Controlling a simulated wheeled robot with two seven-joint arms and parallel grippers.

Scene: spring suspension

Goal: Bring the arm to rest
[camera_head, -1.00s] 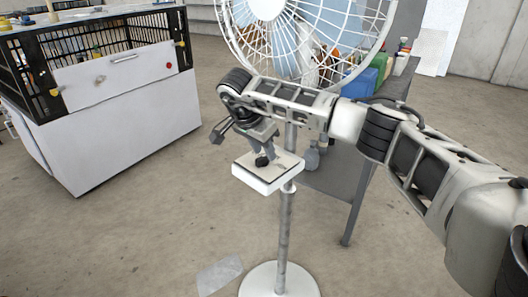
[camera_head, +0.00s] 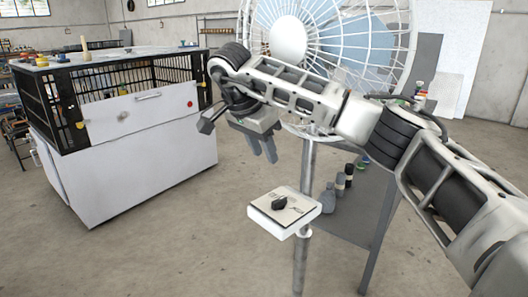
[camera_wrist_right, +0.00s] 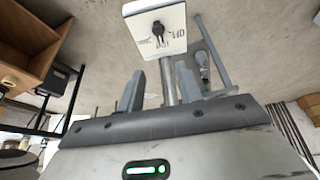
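My right arm comes in from the right edge of the head view. Its gripper (camera_head: 262,150) hangs above and left of the white control box (camera_head: 301,229) on the fan's pole, clear of it. The box has a dark knob (camera_head: 279,203) on its slanted face. In the right wrist view the two grey fingers of the gripper (camera_wrist_right: 158,88) stand apart with nothing between them. The box (camera_wrist_right: 140,44) and its knob (camera_wrist_right: 157,29) show beyond the fingertips. My left gripper is not in view.
A large fan (camera_head: 290,40) stands behind my right arm, its cage partly hidden by it. A grey table (camera_head: 350,215) with several bottles stands right of the pole. A white cabinet with a black cage (camera_head: 140,165) is at the left. The floor between is clear.

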